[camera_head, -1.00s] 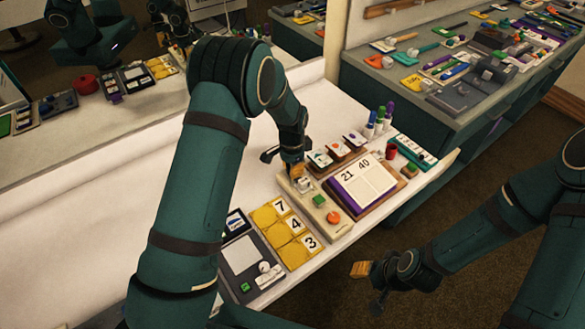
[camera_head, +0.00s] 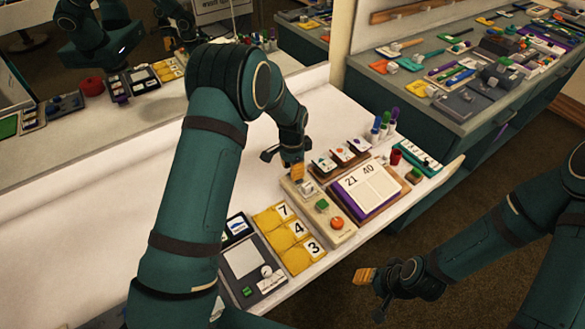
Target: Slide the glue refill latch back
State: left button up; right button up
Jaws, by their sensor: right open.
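A beige board (camera_head: 345,235) lies on the white table, with a small pale metallic piece (camera_head: 308,189) near its far left end that looks like the latch. My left gripper (camera_head: 297,171) points down with orange fingertips right at the metallic piece. Whether it touches it, and how far its fingers are apart, I cannot tell. My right gripper (camera_head: 365,277) is open and empty, off the table's front edge over the floor.
A number calendar on a purple-edged pad (camera_head: 368,188) stands right of the board. Yellow number cards (camera_head: 290,236) and a grey panel (camera_head: 243,257) lie to its left. Picture cards (camera_head: 340,156) and markers (camera_head: 383,127) are behind. The white table at the left is bare.

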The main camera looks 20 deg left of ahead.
pick_arm(q)
notch_tip(320, 180, up, 12)
jog(key=shift+a, duration=0.15)
dwell(0.3)
jog(key=shift+w, duration=0.1)
